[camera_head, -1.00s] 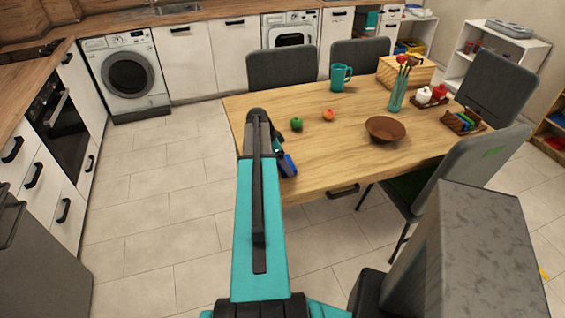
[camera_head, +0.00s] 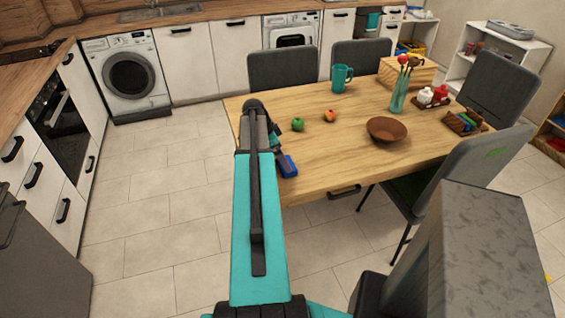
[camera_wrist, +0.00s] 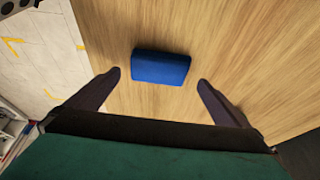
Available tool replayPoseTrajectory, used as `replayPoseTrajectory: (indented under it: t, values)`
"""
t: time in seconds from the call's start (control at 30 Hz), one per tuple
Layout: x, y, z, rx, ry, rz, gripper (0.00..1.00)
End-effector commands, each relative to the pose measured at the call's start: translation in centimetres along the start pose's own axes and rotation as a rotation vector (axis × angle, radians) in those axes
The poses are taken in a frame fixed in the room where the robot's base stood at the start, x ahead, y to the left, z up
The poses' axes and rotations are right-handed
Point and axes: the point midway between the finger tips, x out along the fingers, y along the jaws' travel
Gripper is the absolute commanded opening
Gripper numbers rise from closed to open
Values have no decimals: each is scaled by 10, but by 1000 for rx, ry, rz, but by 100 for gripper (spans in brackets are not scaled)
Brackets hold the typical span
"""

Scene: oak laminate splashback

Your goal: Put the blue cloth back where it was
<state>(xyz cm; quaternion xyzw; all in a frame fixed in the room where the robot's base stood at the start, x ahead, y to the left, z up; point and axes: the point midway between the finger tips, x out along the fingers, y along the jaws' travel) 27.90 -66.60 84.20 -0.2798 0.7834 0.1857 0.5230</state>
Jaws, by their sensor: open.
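The blue cloth (camera_wrist: 161,67) is a small folded block lying on the wooden table (camera_wrist: 215,40), close to the table's edge. In the head view it shows as a blue patch (camera_head: 288,166) at the table's near left corner, partly hidden by my arm. My gripper (camera_wrist: 158,82) is open, with its two dark fingers apart. In the wrist view the cloth is just beyond the fingertips, between their lines, and is not held. In the head view my gripper is mostly hidden behind my arm.
The table also bears a green apple (camera_head: 297,124), a red-orange fruit (camera_head: 330,116), a brown bowl (camera_head: 387,129), a teal mug (camera_head: 341,77), a vase (camera_head: 399,92) and a caddy (camera_head: 464,123). A grey chair (camera_head: 455,165) stands at the right. The floor to the left is clear.

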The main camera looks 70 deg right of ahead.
Motion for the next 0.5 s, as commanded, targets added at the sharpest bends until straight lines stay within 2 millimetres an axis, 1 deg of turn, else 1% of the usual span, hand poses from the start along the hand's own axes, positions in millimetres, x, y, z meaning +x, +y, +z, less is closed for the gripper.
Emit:
replayPoseTrajectory:
  t: [0.5]
  values:
    - [-58,0,1,-1,0,-1,100]
